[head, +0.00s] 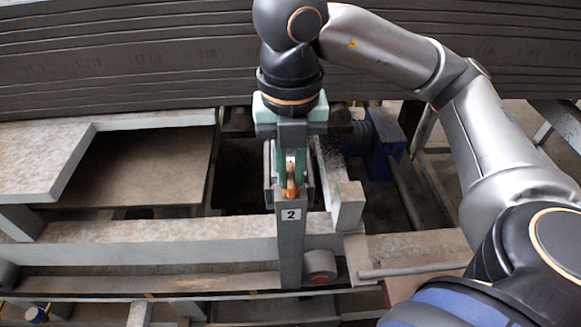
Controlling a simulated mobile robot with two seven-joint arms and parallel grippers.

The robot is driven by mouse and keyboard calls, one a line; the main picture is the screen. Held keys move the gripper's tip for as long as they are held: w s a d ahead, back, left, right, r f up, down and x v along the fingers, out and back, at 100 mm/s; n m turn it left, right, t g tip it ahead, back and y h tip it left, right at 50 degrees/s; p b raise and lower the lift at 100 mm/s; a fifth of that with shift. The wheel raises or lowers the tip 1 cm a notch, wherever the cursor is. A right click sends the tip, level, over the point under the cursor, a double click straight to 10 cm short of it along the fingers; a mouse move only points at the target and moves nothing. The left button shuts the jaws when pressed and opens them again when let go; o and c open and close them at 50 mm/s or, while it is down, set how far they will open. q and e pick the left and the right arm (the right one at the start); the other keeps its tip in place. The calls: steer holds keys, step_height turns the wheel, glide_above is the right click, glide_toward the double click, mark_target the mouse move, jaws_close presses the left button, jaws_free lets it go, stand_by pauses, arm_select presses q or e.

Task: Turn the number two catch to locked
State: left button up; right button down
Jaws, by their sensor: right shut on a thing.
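The number two catch is on a grey upright post with a white "2" label (291,214) in the middle of the head view. Its orange-brown lever (291,186) stands roughly upright just above the label, in a grey housing with green parts around it. My right gripper (290,165) reaches down from above and is shut on the lever's upper part. The fingers partly hide the lever and the catch's upper end, so I cannot read whether it is locked. My left gripper is out of view.
Pale beams (150,252) and a raised slab (40,160) lie to the left. A short grey block (347,206) stands close right of the catch. A blue machine part (382,150) is behind it. Stacked dark boards (120,60) fill the back.

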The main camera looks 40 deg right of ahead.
mark_target(290, 175)
stand_by(0.4)
steer(key=c, duration=0.9)
jaws_free()
steer(key=shift+r, duration=0.1)
step_height(290, 175, up, 12)
steer(key=p, duration=0.2)
steer(key=shift+r+p, duration=0.2)
steer(key=shift+p, duration=0.15)
